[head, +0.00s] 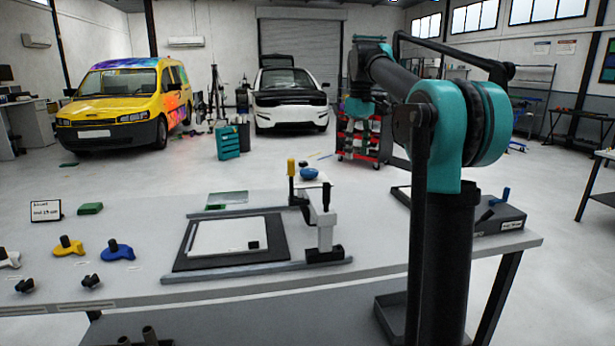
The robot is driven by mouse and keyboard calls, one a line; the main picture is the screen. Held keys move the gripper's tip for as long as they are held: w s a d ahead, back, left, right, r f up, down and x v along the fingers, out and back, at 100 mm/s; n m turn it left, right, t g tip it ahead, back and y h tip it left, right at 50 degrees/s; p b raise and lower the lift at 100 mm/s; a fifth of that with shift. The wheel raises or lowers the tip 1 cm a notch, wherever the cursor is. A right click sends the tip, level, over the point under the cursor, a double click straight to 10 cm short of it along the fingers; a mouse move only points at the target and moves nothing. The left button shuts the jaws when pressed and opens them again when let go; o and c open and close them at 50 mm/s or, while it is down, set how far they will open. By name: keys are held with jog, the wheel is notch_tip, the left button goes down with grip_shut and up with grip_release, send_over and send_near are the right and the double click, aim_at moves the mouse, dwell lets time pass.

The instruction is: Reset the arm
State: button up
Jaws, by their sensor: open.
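My arm rises at the right of the head view, with a teal and black elbow. Its forearm reaches back and left to a dark wrist with a teal end. My gripper (358,134) hangs below that wrist, in the air beyond the workbench (450,255). It is small and dark against a red tool cart, so its fingers are hard to make out. It is open, and I see nothing held in it.
The red tool cart (345,150), yellow van (120,105) and white car (290,103) stand behind.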

jog(key=s+d+f+m+t, duration=0.2)
jog(key=s+f+m, duration=0.2)
jog(key=s+f, duration=1.2)
jog(key=s+d+f+m+t, duration=0.1)
jog(key=s+f+m, duration=0.3)
jog(key=s+f, duration=1.1)
notch_tip(320, 180, down, 7)
jog(key=shift+s+d+f+t, duration=0.1)
jog(key=shift+s+d+t, duration=0.3)
jog(key=shift+t, duration=0.1)
